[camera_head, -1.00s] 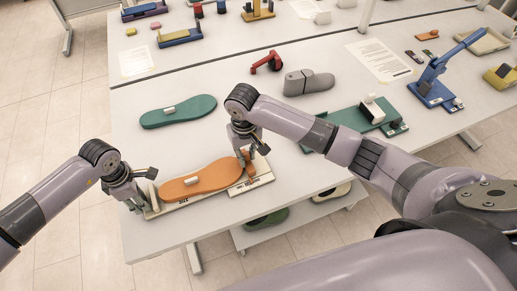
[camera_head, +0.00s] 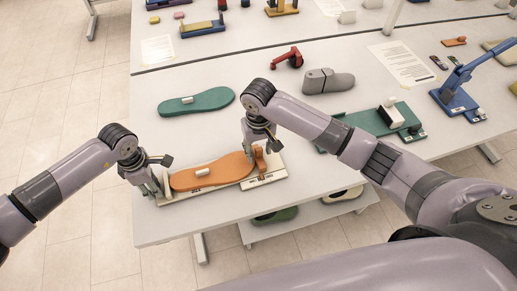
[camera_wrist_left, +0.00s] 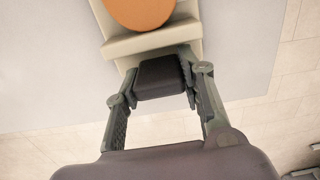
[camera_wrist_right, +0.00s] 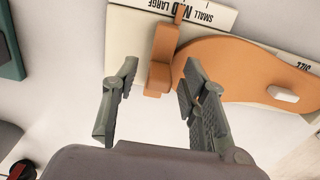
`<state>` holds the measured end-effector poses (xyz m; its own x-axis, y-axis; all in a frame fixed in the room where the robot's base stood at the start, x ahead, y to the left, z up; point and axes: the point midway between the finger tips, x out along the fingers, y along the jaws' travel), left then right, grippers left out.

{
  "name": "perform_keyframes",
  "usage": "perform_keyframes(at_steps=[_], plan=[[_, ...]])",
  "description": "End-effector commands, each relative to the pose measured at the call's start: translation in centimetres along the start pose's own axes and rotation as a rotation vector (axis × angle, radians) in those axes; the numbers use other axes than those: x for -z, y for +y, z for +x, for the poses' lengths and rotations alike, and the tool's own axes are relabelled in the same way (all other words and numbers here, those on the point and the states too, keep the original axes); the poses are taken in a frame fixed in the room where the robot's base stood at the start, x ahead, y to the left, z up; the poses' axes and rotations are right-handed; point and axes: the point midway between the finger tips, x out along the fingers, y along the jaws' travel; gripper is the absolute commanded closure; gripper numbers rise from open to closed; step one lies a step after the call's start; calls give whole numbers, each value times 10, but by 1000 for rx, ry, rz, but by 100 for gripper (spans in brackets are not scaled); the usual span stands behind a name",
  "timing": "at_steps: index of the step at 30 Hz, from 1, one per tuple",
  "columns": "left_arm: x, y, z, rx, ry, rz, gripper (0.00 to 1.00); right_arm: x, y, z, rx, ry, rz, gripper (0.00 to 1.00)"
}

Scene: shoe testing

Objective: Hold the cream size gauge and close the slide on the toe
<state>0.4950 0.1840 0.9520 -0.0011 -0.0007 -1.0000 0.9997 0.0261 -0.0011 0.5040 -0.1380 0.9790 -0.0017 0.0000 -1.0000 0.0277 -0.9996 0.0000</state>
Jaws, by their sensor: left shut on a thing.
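The cream size gauge (camera_head: 273,176) lies on the near table with an orange sole (camera_head: 212,172) on it. It also shows in the right wrist view (camera_wrist_right: 128,30), with size lettering at its toe end. The orange slide (camera_wrist_right: 163,50) stands by the sole's toe; I cannot tell whether they touch. My left gripper (camera_head: 155,187) is shut on the gauge's heel end; a dark block (camera_wrist_left: 160,77) sits between its fingers in the left wrist view. My right gripper (camera_wrist_right: 160,78) is open above the toe end, its fingers spread on either side of the slide.
A green sole (camera_head: 196,102) lies behind the gauge. A grey foot form (camera_head: 328,80), a red tool (camera_head: 287,57) and a green device (camera_head: 372,122) are further right and back. The table's front edge is close to the gauge. The table between gauge and green sole is clear.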

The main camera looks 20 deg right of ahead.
Motion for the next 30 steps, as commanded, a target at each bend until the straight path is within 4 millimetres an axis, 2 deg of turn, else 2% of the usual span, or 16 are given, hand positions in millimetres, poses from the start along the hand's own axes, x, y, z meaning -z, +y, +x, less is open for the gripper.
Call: perform_keyframes(at_steps=[5, 12, 18, 23, 30], plan=[[0, 0, 0, -1, 0, -2, 97, 2, 0, -24, 2, 6, -1, 60], [1, 0, 0, -1, 1, -2, 97, 2, 0, -76, 3, 6, 0, 60], [1, 0, 0, -1, 1, -2, 97, 1, 0, -107, 2, 4, 0, 60], [1, 0, 0, -1, 2, -2, 97, 0, 0, -117, 2, 0, -1, 60], [1, 0, 0, -1, 2, -2, 97, 0, 0, -118, 2, 0, 0, 60]])
